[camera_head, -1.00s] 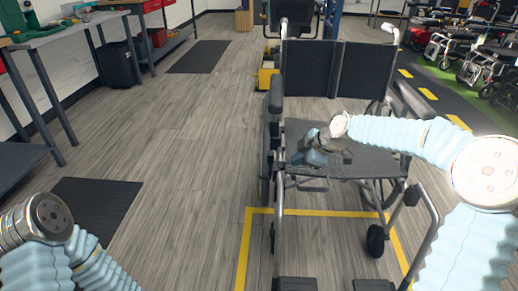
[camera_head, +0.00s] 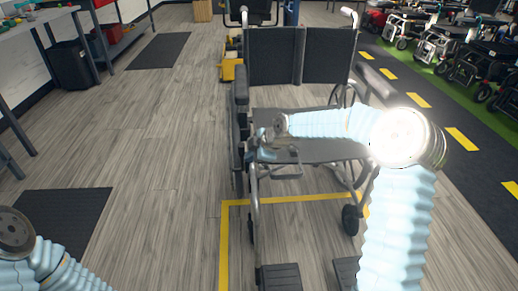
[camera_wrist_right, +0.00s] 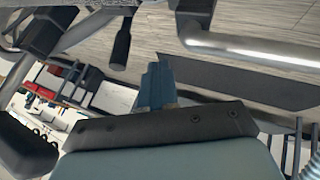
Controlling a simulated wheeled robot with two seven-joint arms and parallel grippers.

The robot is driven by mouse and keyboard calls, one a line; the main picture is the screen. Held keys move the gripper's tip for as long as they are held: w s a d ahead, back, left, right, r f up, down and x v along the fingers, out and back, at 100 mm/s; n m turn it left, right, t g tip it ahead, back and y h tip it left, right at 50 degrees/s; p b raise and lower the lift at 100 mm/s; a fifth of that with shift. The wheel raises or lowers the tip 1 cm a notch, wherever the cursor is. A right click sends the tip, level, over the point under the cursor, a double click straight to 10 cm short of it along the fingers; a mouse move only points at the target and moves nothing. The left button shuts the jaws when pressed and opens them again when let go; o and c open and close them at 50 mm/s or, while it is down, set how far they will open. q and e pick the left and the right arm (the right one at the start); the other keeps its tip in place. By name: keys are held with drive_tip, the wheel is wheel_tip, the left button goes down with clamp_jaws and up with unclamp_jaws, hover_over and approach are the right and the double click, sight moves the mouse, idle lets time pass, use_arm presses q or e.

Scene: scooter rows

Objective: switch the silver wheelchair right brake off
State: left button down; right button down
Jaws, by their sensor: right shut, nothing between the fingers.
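The silver wheelchair (camera_head: 300,58) faces me, with a dark seat and back and silver tubes. My right gripper (camera_head: 268,153) is over the front of the seat at the picture-left side, partly hidden by my own arm. In the right wrist view its fingers (camera_wrist_right: 157,84) are shut and empty. There, a black-gripped lever (camera_wrist_right: 122,44), which looks like the brake handle, is just left of the fingertips and apart from them. A silver frame tube (camera_wrist_right: 245,46) is to their right. My left gripper is out of view; only part of that arm shows at lower left.
Yellow floor lines (camera_head: 290,199) frame the wheelchair's front. Dark mats (camera_head: 66,222) lie on the floor at left. A workbench (camera_head: 38,25) is at upper left, and scooters (camera_head: 445,36) stand in a row at upper right.

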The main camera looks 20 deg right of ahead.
sight(242, 155)
drive_tip(key=shift+x, duration=1)
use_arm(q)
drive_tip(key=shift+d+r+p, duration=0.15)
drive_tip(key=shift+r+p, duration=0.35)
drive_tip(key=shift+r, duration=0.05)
use_arm(e)
drive_tip(key=shift+w+d+r, duration=0.1)
drive_tip(key=shift+w+r, duration=0.05)
drive_tip(key=shift+w, duration=0.8)
drive_tip(key=shift+w+d+r, duration=0.15)
drive_tip(key=shift+w+r, duration=0.05)
drive_tip(key=shift+w, duration=0.75)
drive_tip(key=shift+w, duration=0.1)
